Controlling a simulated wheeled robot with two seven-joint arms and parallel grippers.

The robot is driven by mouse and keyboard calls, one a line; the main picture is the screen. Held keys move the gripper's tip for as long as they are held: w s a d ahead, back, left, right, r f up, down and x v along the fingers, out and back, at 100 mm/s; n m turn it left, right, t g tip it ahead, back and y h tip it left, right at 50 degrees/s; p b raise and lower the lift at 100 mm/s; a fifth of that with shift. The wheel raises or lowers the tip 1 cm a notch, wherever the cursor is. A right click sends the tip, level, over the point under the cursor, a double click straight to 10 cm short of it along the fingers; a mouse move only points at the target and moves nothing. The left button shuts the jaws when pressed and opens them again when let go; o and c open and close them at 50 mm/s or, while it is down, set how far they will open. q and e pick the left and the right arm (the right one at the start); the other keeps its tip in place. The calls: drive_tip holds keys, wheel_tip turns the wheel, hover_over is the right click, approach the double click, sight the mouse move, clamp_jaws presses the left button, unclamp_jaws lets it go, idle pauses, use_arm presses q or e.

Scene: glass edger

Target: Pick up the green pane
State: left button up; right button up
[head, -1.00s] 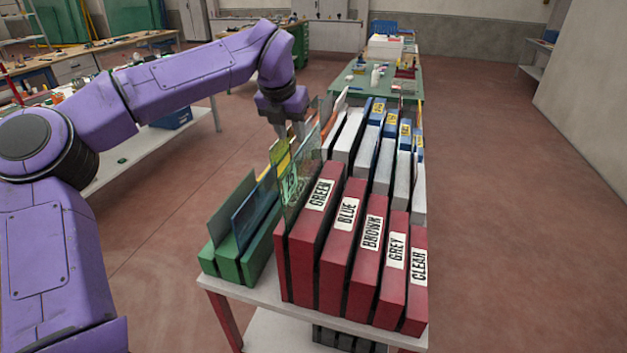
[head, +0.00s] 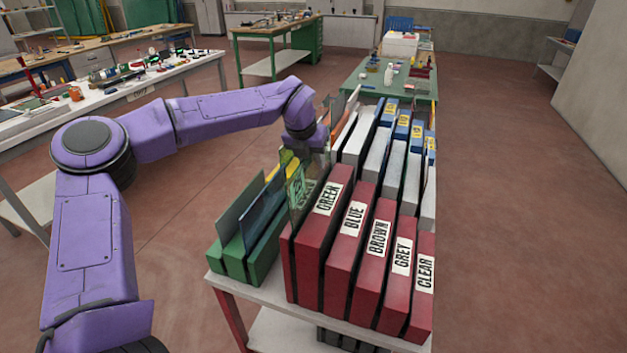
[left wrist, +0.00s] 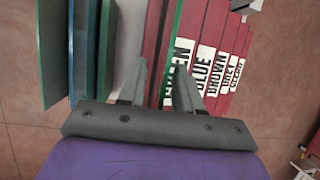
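The green pane (head: 300,190) is a clear, green-tinted sheet with a green label. Whether the fingers touch the pane I cannot tell. My right gripper is not in view.
Red blocks marked BLUE (head: 347,220), BROWN, GREY and CLEAR stand close to the right. Green slotted holders (head: 232,262) with bluish panes (head: 262,215) stand close to the left. White and blue blocks fill the rows behind. Open floor (head: 520,200) lies to the right.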

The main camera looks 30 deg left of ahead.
use_arm(q)
drive_tip(key=shift+s, duration=0.1)
drive_tip(key=c, duration=0.3)
clamp_jaws()
idle(0.9)
